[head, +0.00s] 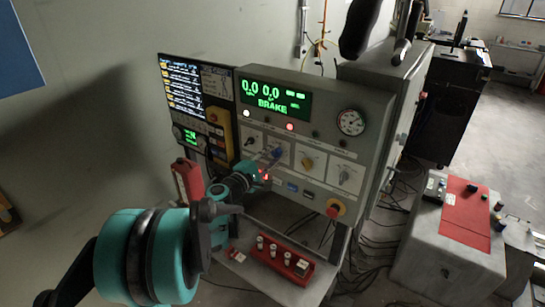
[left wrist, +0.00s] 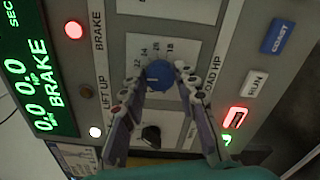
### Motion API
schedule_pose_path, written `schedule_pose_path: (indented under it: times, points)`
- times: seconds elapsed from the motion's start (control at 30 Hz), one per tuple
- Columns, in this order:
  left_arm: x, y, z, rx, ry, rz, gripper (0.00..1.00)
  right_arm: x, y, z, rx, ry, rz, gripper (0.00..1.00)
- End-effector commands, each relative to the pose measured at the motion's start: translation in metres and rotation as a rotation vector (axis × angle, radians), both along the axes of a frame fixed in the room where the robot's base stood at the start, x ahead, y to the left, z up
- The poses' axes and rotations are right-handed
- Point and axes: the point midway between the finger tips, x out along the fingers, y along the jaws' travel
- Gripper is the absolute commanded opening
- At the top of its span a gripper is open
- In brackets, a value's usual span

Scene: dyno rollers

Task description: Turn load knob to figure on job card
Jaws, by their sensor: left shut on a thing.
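The load knob (left wrist: 159,75) is a blue round knob on a pale plate with a printed number scale and the label LOAD HP, seen in the left wrist view. My left gripper (left wrist: 160,92) has one finger on each side of it and is shut on it. In the head view the knob (head: 279,153) is partly hidden by my left gripper (head: 273,161), which reaches it from the lower left. I cannot make out the knob's pointer. A small printed sheet (head: 216,81) by the left screen may be the job card; its figure is unreadable. My right gripper is not recognisable in view.
The green display (head: 273,98) above reads 0.0 0.0 BRAKE. A dark knob (left wrist: 151,133) sits beside the load knob. A red stop button (head: 335,209), a gauge (head: 351,121) and a red tray (head: 282,261) are nearby. A grey roller unit (head: 425,255) stands right.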

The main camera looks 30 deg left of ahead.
Motion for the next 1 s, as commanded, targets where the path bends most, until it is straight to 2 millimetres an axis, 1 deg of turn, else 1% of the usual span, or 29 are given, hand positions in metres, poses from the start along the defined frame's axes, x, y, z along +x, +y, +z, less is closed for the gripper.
schedule_pose_path:
  times: [0.3, 0.6, 0.8, 1.0]
  points:
    - [-0.0003, -0.0001, -0.0003, -0.294, 0.024, 0.000, 0.01, 0.0000, 0.0000, -0.0012, 0.000, 0.000, 0.000, 0.40]
    - [-0.0003, 0.0001, 0.0001, -0.532, 0.044, -0.001, 0.01, 0.0000, 0.0000, -0.0017, 0.000, 0.000, 0.000, 0.40]
    - [-0.0003, 0.0003, 0.0001, -0.637, 0.052, -0.001, 0.01, 0.0000, 0.0000, -0.0020, 0.000, 0.000, 0.000, 0.40]
    - [-0.0003, 0.0003, 0.0001, -0.695, 0.056, -0.001, 0.01, 0.0000, 0.0000, -0.0021, 0.000, 0.000, 0.000, 0.40]
